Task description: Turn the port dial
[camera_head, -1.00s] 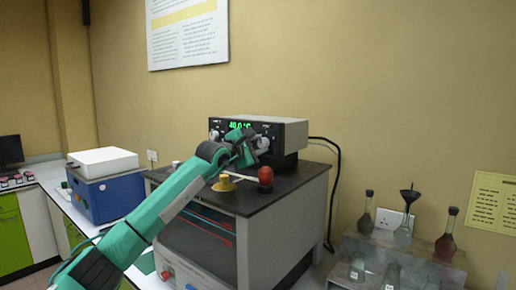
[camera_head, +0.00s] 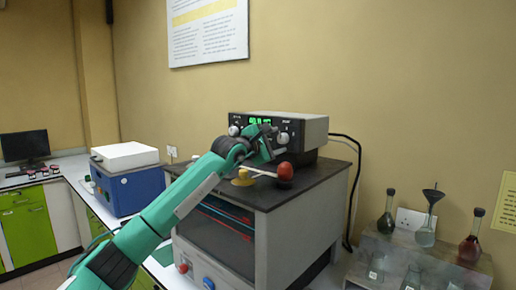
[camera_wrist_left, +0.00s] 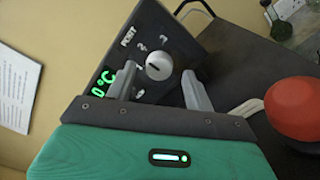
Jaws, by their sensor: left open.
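The port dial (camera_wrist_left: 158,66) is a round grey knob with a slot, on a black panel marked PORT with numbers around it. It also shows in the head view at the right of the instrument front (camera_head: 284,138). My left gripper (camera_wrist_left: 160,82) is open, with one finger on either side of the dial in the left wrist view. I cannot tell whether the fingers touch it. In the head view the left gripper (camera_head: 276,142) is at the panel, close to the dial. My right gripper is not in view.
The instrument (camera_head: 312,128) stands on a dark-topped oven (camera_head: 320,180). A red knob-like object (camera_head: 285,172) and a yellow piece (camera_head: 243,178) are just below the gripper. Flasks (camera_head: 425,235) stand on a rack at right. A blue box (camera_head: 130,190) is at left.

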